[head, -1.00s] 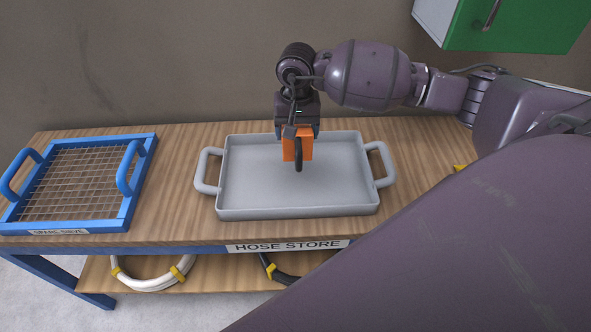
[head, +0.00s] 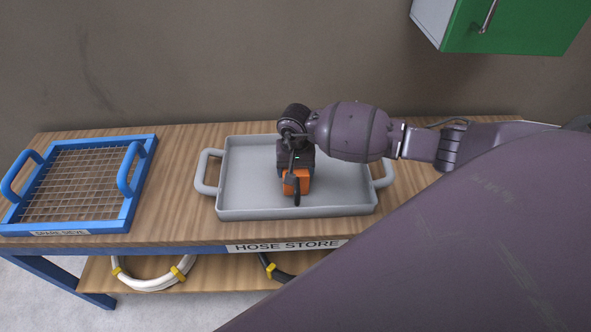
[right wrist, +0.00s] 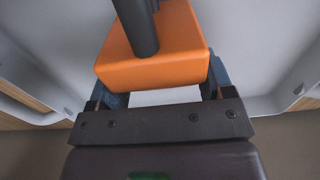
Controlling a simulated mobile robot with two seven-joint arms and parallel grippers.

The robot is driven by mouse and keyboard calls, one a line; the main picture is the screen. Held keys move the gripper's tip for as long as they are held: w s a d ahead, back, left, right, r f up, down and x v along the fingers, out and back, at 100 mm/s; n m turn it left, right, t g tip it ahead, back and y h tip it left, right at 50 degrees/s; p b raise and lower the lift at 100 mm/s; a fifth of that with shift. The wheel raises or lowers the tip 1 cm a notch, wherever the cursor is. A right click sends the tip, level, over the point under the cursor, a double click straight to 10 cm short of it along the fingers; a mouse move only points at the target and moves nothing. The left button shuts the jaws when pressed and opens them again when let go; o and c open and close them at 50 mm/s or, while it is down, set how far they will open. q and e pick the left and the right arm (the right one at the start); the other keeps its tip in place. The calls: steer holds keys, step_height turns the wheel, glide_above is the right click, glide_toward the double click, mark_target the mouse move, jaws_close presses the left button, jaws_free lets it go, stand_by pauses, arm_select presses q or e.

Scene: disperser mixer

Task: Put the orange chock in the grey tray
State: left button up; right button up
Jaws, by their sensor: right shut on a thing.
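The orange chock (head: 303,181) is inside the grey tray's outline in the head view, low toward the tray floor. It also fills the upper middle of the right wrist view (right wrist: 160,72), with a dark handle or loop on it. My right gripper (head: 297,172) is shut on the chock and points down from above; its fingers (right wrist: 160,97) are at the chock's sides. The grey tray (head: 240,205) stands on the wooden bench, with a handle at each end. I cannot tell whether the chock touches the tray floor. My left gripper is not in view.
A blue-framed spare sieve (head: 141,190) with upright handles lies left of the tray on the bench (head: 180,180). Bare bench lies between them. Coiled hoses (head: 150,283) sit on the shelf below. A green cabinet (head: 520,25) hangs at the upper right.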

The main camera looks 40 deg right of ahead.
steer(key=shift+f, duration=0.35)
steer(key=shift+f, duration=0.1)
steer(key=shift+f, duration=0.1)
steer(key=o, duration=1.1)
steer(key=shift+o, duration=1.3)
